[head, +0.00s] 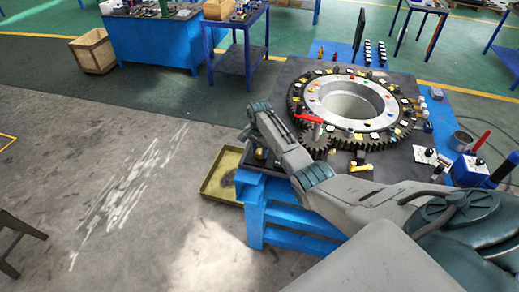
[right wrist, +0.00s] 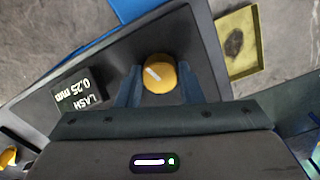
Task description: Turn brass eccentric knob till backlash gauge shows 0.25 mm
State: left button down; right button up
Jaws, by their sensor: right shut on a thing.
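The brass eccentric knob (right wrist: 160,73) is round and yellow with a white mark on its top, seen in the right wrist view. My right gripper (right wrist: 160,84) is shut on it, one finger on each side. The backlash gauge (right wrist: 80,96) is a black block left of the knob, upside down in this view, and its display reads 0.25 mm. My left gripper is not in view.
A large ring gear (head: 300,90) lies on the dark tabletop, with a small pinion (head: 318,141) beside it and a red pointer (head: 308,118) above. A yellow tray (head: 218,183) is on the floor left of the blue stand (head: 283,217).

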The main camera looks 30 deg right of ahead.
aim_at(260, 151)
jog(key=shift+w+r+m, duration=0.1)
jog(key=shift+r+m, duration=0.05)
jog(key=shift+m, duration=0.55)
jog(key=o, duration=1)
jog(key=shift+c, duration=0.2)
notch_tip(260, 151, up, 11)
jog(key=b, duration=0.3)
